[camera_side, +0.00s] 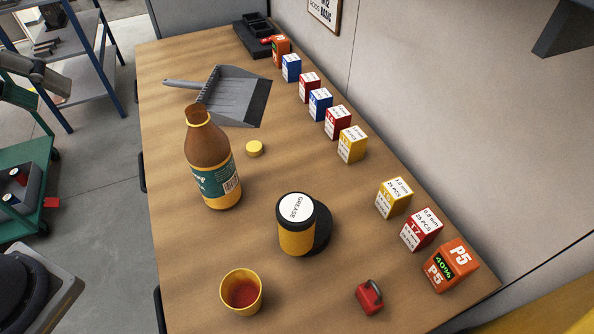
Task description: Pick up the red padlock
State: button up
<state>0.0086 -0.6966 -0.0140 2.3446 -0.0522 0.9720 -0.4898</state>
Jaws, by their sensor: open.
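The red padlock (369,299) is on the wooden table near its front edge, right of centre in the side view. Its body is small and red, and its dark shackle is at the top. Nothing touches it, and the surface right around it is bare. My gripper cannot be made out in this view.
A yellow cup (241,297) stands left of the padlock. A grease jar (297,228) stands behind it, with a black disc beside the jar. Boxes, including an orange P5 box (451,267), line the right edge. A brown bottle (212,165), yellow cap (254,149) and dustpan (230,97) are farther back.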

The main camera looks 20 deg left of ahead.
jog(key=w+d+r+n+g+h, duration=0.1)
jog(key=w+d+r+n+h, duration=0.1)
jog(key=w+d+r+n, duration=0.45)
jog(key=w+d+f+g+h, duration=0.1)
jog(key=w+d+f+g, duration=0.15)
jog(key=d, duration=0.65)
jog(key=w+d+f+g+h, duration=0.15)
jog(key=w+d, duration=0.25)
jog(key=d, duration=0.6)
jog(key=m+g+y, duration=0.2)
jog(key=m+g, duration=0.1)
jog(key=g, duration=0.1)
send_over(369, 287)
jog(key=w+a, duration=0.3)
jog(key=a, duration=0.1)
notch_tip(369, 287, down, 15)
jog(key=x, duration=1)
jog(key=shift+d, duration=0.2)
jog(key=shift+w+x, duration=0.15)
jog(key=shift+x, duration=1.4)
jog(key=shift+w+x, duration=0.2)
jog(key=shift+x, duration=1.4)
jog(key=shift+a, duration=0.1)
jog(key=shift+c, duration=0.3)
grip_shut()
